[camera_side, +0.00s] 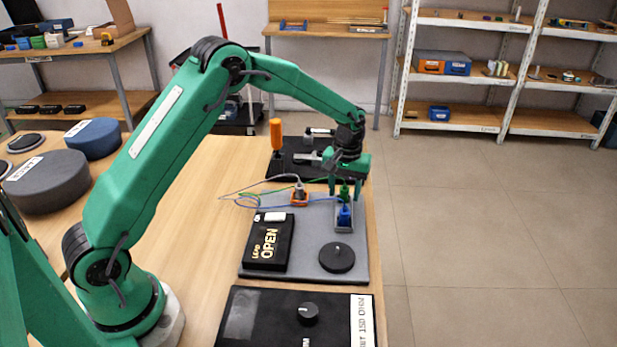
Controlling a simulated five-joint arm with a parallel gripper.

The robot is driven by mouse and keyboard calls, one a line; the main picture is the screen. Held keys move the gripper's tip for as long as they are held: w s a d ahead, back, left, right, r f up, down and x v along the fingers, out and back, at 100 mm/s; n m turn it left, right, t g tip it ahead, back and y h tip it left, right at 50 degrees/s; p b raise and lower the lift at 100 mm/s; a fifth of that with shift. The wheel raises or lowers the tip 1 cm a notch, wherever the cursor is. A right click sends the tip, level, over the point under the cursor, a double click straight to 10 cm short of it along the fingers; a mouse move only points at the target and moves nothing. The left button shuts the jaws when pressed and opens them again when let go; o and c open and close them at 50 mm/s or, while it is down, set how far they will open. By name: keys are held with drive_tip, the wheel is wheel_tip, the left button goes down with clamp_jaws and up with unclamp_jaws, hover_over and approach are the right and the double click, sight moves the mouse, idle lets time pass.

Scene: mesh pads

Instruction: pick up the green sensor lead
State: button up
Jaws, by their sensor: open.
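The green sensor lead (344,191) has a small green plug at the back of a pale holder (345,229) on the grey board (303,272). Its thin green wire runs off to the left. My gripper (345,188) points down over the green plug, with one finger on each side of it. The jaws are open. I cannot tell whether a finger touches the plug. A blue plug (344,215) sits in the holder just in front of the green one. An orange plug (299,198) with a grey wire stands to the left.
A black panel (262,320) with a knob is in front. Behind stands an orange-handled tool (276,135) on a dark pad. The wooden table (195,225) is clear left of the board.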

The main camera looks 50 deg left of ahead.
sight(346, 187)
drive_tip(key=c, duration=0.9)
drive_tip(key=shift+o, duration=0.2)
drive_tip(key=shift+r, duration=0.15)
drive_tip(key=shift+r, duration=0.55)
drive_tip(key=r, duration=0.3)
drive_tip(key=shift+s+d+r, duration=0.1)
drive_tip(key=shift+s+d, duration=0.05)
drive_tip(key=shift+d, duration=0.15)
drive_tip(key=s+d+r, duration=0.5)
drive_tip(key=d+r, duration=0.1)
drive_tip(key=d, duration=0.3)
drive_tip(key=shift+s+d+r, duration=0.2)
drive_tip(key=shift+s+d, duration=0.05)
drive_tip(key=shift+s, duration=0.1)
drive_tip(key=shift+s+d+f, duration=0.35)
drive_tip(key=shift+s+f, duration=0.1)
drive_tip(key=shift+s, duration=0.95)
drive_tip(key=shift+s+d+f, duration=0.4)
drive_tip(key=shift+s+f, duration=0.05)
drive_tip(key=shift+s, duration=0.95)
drive_tip(key=shift+s+d+f, duration=0.35)
drive_tip(key=shift+s+f, duration=0.1)
drive_tip(key=shift+s, duration=0.95)
